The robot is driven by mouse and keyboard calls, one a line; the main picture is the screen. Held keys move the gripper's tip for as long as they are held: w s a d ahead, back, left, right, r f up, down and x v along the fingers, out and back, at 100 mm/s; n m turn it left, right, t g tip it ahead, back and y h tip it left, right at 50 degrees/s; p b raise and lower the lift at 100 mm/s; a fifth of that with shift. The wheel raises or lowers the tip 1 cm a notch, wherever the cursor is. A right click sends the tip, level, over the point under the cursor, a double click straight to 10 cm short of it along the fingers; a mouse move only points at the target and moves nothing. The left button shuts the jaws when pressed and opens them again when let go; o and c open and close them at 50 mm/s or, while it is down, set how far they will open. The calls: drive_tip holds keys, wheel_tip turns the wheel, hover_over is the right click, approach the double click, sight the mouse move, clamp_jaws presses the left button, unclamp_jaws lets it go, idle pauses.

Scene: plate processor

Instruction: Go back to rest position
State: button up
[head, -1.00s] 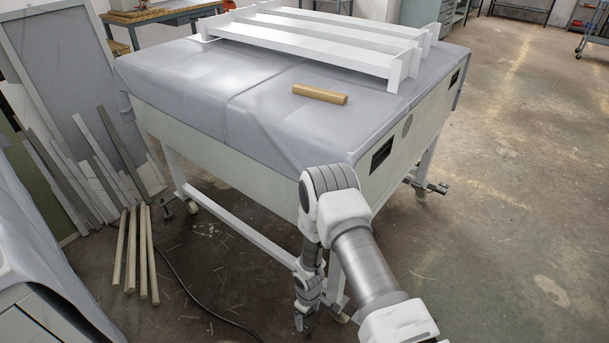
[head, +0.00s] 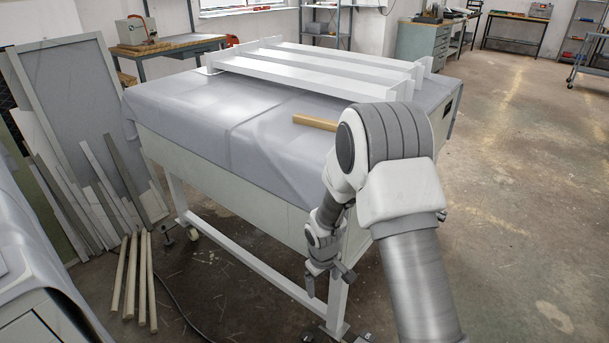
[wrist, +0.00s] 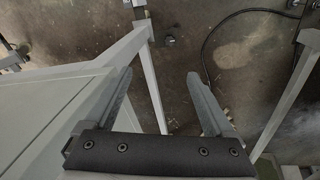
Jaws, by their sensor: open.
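My gripper (head: 327,283) hangs low in the head view, pointing down beside the near corner leg of the covered table (head: 190,115). Its two fingers also show in the wrist view (wrist: 160,95), spread wide with nothing between them. The floor lies behind the fingers there, and the left finger overlaps the pale side of the table in the picture. I cannot tell whether it touches. My arm rises in front of the table's near right corner and bends sharply down to the gripper.
A wooden bar (head: 315,122) lies on the table, partly behind my arm, near a white rack (head: 310,72). A cable (wrist: 212,50) runs over the floor. Floor on the right is open.

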drive_tip(key=s+d+r+m+t, duration=0.1)
drive_tip(key=s+d+r+m, duration=0.2)
drive_tip(key=r, duration=0.9)
drive_tip(key=s+d+r+m+t, duration=0.1)
drive_tip(key=s+d+r, duration=0.25)
drive_tip(key=r, duration=0.95)
drive_tip(key=s+d+r+m+t, duration=0.15)
drive_tip(key=s+r, duration=0.35)
drive_tip(key=s, duration=0.5)
drive_tip(key=s+d+r+m+t, duration=0.1)
drive_tip(key=s+r+m, duration=0.1)
drive_tip(key=s+r, duration=0.5)
wheel_tip(320, 180, up, 19)
drive_tip(key=s+p, duration=0.1)
drive_tip(key=p, duration=2.1)
drive_tip(key=shift+s+r+g, duration=0.2)
drive_tip(key=shift+s+g, duration=0.15)
drive_tip(key=shift+s, duration=0.05)
drive_tip(key=shift+d, duration=0.1)
